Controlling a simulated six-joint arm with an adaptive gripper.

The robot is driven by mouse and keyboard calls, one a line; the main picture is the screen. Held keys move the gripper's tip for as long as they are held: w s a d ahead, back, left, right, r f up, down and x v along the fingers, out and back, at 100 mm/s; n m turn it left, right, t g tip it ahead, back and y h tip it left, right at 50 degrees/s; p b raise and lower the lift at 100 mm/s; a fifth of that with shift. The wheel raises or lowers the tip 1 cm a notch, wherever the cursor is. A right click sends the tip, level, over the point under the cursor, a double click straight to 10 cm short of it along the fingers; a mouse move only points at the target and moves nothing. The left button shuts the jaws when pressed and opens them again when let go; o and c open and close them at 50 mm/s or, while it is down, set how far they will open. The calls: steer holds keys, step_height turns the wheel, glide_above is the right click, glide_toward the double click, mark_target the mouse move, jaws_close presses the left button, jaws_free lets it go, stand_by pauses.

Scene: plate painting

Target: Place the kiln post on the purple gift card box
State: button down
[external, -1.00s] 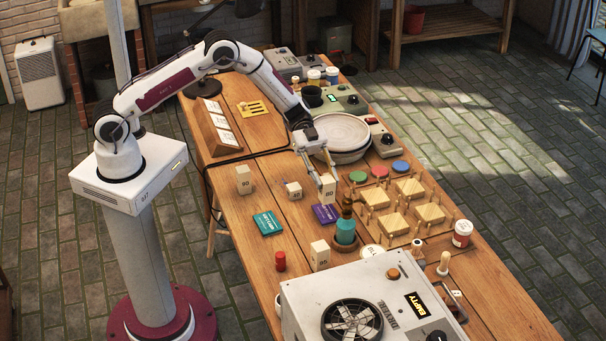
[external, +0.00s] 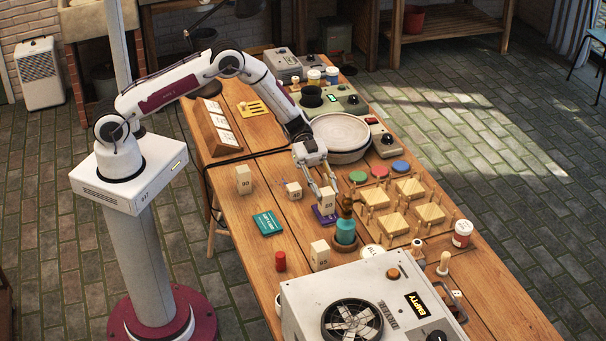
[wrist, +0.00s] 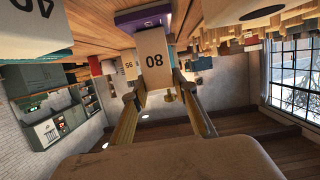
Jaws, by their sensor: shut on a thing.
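The kiln post (external: 327,202) is a pale upright block between the fingers of my gripper (external: 328,191), which is shut on it. In the wrist view the post (wrist: 153,50) shows the number 80, with a finger on either side. The purple gift card box (external: 317,213) lies flat on the table directly under the post, partly hidden by it. In the wrist view the box (wrist: 143,18) meets the post's end at the top of the picture. The post looks upright on or just at the box's top; I cannot tell whether it bears fully on it.
A teal box (external: 268,223) lies to the left. Other numbered blocks (external: 294,190) stand nearby. A pegged wooden rack (external: 397,205) is at right.

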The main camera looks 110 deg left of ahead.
steer(key=shift+f, duration=0.1)
stand_by(0.3)
steer(key=c, duration=1.6)
jaws_free()
steer(key=shift+a, duration=0.1)
steer(key=v, duration=1.2)
steer(key=shift+w+r, duration=0.1)
steer(key=shift+r, duration=0.15)
